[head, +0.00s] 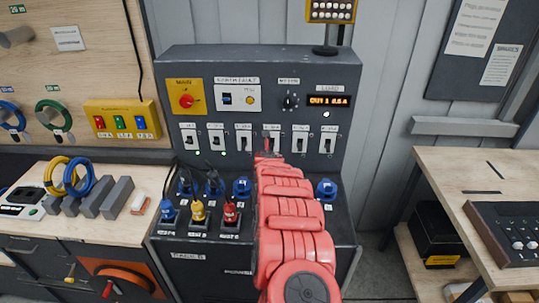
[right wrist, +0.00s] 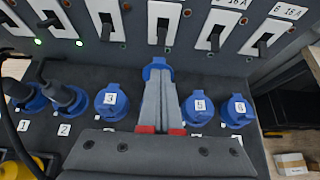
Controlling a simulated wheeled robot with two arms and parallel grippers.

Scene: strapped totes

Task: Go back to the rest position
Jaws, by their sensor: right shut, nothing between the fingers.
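My right arm is red and reaches up from the bottom of the head view to the grey power panel (head: 265,62). My right gripper (head: 268,156) is just below the fourth switch of the row there. In the right wrist view its two grey fingers (right wrist: 159,75) are together and empty. They point towards the panel and cover most of a blue socket (right wrist: 157,65) below the switch (right wrist: 163,24). I cannot tell whether the fingertips touch anything. My left gripper is not in view.
Blue sockets 3 (right wrist: 112,100), 5 (right wrist: 197,107) and 6 (right wrist: 237,110) flank the fingers. Dark plugs sit in sockets 1 and 2. Blue, yellow (head: 198,211) and red plugs stand in front. A bench (head: 110,228) with cables is left; a wooden table (head: 470,165) is right.

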